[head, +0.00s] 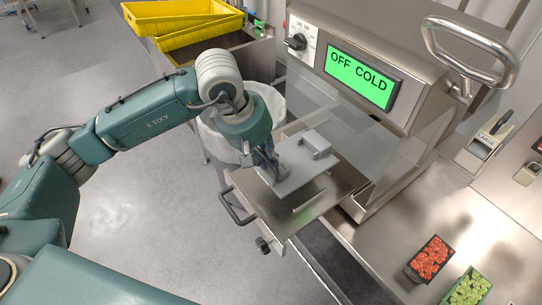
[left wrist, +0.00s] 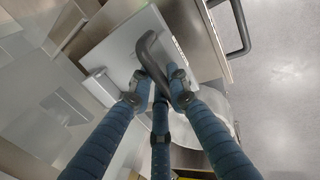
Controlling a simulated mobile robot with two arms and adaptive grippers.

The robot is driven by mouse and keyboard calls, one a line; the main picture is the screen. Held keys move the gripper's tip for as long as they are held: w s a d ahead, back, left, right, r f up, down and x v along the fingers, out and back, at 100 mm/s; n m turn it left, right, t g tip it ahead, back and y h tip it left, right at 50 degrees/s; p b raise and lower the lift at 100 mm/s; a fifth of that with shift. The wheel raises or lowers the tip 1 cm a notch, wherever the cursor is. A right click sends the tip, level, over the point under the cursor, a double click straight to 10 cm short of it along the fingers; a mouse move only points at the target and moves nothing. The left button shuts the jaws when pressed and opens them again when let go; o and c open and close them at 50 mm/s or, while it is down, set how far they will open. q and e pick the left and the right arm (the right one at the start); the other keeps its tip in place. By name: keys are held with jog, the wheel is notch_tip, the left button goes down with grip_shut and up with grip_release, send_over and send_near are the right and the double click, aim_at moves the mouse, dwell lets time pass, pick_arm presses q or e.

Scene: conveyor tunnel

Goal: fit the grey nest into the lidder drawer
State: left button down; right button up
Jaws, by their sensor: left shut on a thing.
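The grey nest (head: 309,172) is a flat pale plate with two raised handles, over the open lidder drawer (head: 344,181) in the head view. My left gripper (head: 272,168) is shut on its near left handle; the other handle stands free at the far side. In the left wrist view the nest (left wrist: 118,52) hangs from the dark bent handle between the fingers, with the drawer (left wrist: 195,45) beside and beneath it. The nest looks slightly turned against the drawer; whether it touches the drawer or hovers is unclear. My right gripper is not in view.
The lidder (head: 310,62) behind the drawer shows "OFF COLD" on its green display (head: 360,78). A clear guard hangs close behind the nest. The drawer's handle (head: 238,207) sticks out at left. Yellow crates (head: 185,22) stand behind; red and green punnets (head: 431,258) lie on the right bench.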

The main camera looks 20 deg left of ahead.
aim_at(268, 172)
pick_arm(q)
jog(key=shift+d+f+b, duration=0.2)
jog(key=shift+f+b, duration=0.35)
jog(key=shift+f, duration=0.5)
jog(key=shift+f+b, duration=0.75)
jog(key=shift+f, duration=1)
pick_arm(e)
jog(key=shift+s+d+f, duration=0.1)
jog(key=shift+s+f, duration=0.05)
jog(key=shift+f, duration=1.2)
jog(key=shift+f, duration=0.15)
pick_arm(q)
jog(key=shift+f+b, duration=0.15)
jog(key=shift+b, duration=0.45)
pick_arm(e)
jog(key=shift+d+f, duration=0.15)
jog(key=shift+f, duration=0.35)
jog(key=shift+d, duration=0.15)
pick_arm(q)
jog(key=shift+f+b, duration=1.25)
jog(key=shift+b, duration=0.1)
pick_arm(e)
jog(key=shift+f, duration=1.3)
